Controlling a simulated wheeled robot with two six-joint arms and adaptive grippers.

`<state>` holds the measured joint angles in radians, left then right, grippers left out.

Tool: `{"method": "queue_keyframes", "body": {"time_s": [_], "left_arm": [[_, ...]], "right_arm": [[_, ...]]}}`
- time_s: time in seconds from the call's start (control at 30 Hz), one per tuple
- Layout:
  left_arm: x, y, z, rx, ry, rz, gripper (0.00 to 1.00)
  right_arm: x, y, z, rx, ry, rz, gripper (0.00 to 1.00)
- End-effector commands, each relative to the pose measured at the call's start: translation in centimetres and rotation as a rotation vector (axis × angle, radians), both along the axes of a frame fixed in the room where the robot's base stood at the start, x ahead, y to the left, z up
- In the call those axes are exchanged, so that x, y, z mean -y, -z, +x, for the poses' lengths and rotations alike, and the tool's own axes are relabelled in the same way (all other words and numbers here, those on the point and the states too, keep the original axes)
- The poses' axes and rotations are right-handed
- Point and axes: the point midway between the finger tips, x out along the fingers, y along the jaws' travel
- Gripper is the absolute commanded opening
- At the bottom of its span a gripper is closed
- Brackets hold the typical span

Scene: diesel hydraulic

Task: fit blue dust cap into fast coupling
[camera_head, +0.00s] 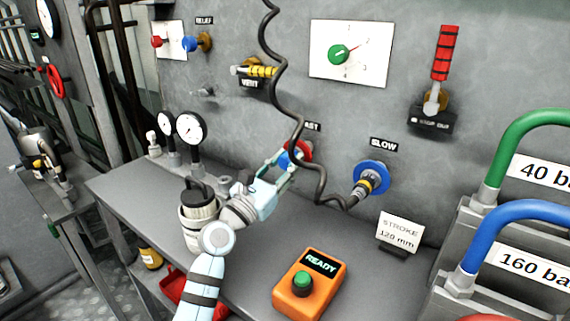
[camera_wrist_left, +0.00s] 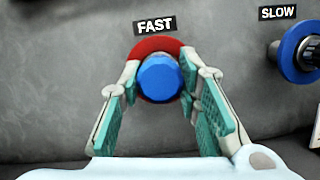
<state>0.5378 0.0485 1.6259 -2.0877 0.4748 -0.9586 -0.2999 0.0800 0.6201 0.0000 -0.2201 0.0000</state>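The blue dust cap (camera_wrist_left: 159,78) sits at the middle of the red ring of the fast coupling (camera_wrist_left: 152,46), below the FAST label, in the left wrist view. It covers the coupling's centre, and I cannot tell how deep it sits. In the head view the left gripper (camera_head: 284,163) reaches the panel and partly hides the fast coupling's red ring (camera_head: 305,150). My right gripper is not in view.
The slow coupling (camera_head: 372,175) has a blue ring and holds a fitting of the black coiled hose (camera_head: 298,130), which hangs close to my left gripper. An orange READY box (camera_head: 309,285), gauges (camera_head: 190,128) and a white canister (camera_head: 198,226) stand on the grey bench (camera_head: 125,195).

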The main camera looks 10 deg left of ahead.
Motion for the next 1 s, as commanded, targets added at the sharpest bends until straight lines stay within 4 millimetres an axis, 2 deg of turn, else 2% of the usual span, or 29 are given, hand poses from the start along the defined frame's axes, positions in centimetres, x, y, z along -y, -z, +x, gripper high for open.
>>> {"method": "queue_keyframes", "body": {"time_s": [0.03, 0.13, 0.47, 0.57, 0.83, 1.0], "left_arm": [[0.0, 0.0, 0.0, 0.0, 0.0, 0.0, 0.4], [0.0, 0.0, 0.0, -0.001, 0.0, 0.0, 0.53], [-0.2, 0.2, -0.3, -0.001, -0.002, 0.001, 0.53], [-0.8, 0.7, -1.6, -0.002, -0.002, 0.003, 0.53], [-3.6, 2.8, -8.1, -0.002, 0.0, 0.006, 0.53], [-4.6, 3.5, -10.3, -0.002, 0.0, 0.002, 0.53]], "right_arm": [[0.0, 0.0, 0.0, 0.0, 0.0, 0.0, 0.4], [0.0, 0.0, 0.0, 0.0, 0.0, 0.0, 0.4], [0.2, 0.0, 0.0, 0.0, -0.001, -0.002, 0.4], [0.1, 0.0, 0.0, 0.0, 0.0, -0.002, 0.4], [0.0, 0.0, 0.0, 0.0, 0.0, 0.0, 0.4], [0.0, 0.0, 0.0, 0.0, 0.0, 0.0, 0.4]]}}
